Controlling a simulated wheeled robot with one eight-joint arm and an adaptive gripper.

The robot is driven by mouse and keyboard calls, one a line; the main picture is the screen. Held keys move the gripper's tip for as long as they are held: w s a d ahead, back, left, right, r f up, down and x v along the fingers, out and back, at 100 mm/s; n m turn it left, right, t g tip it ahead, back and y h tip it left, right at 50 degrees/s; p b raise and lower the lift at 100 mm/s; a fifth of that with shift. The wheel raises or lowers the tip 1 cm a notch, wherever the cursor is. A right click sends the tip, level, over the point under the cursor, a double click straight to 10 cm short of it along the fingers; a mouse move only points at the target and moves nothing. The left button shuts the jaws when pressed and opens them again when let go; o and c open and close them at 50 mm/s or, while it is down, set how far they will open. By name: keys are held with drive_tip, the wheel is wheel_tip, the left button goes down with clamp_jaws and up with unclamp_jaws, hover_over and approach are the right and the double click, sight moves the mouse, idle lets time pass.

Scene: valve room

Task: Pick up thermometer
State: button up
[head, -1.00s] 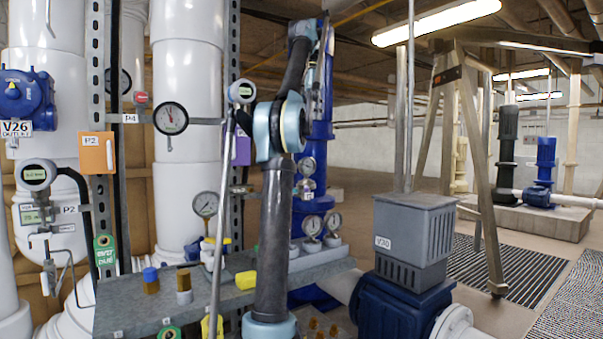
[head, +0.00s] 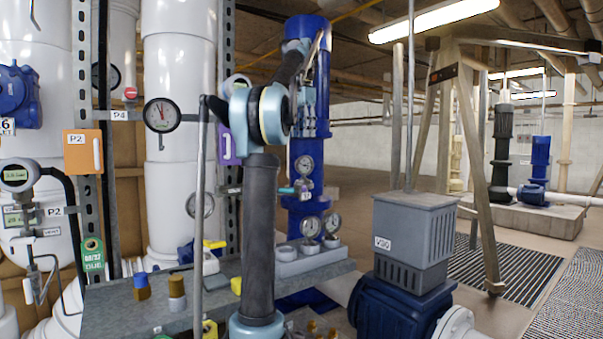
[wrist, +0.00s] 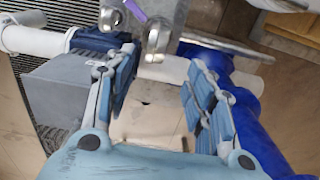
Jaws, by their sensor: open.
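I cannot single out the thermometer with certainty. Two round dial gauges (head: 310,227) and (head: 332,222) stand on the grey tray at the foot of the blue pipe. Another dial (head: 304,165) is on the blue pipe (head: 306,205), and a larger dial (head: 161,115) is on the white pipe. My gripper (head: 308,118) hangs in front of the blue pipe, above the standing gauges.
A grey metal shelf (head: 110,315) carries several small capped items. A vertical grey rod (head: 199,180) stands left of my arm. A grey box on a blue valve body (head: 415,225) stands right. The floor further back is open, with dark grates (head: 470,262).

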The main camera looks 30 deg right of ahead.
sight(303, 158)
drive_tip(key=shift+s+f, duration=0.2)
drive_tip(key=shift+f, duration=5.05)
drive_tip(key=shift+c, duration=0.5)
drive_tip(key=c, duration=0.9)
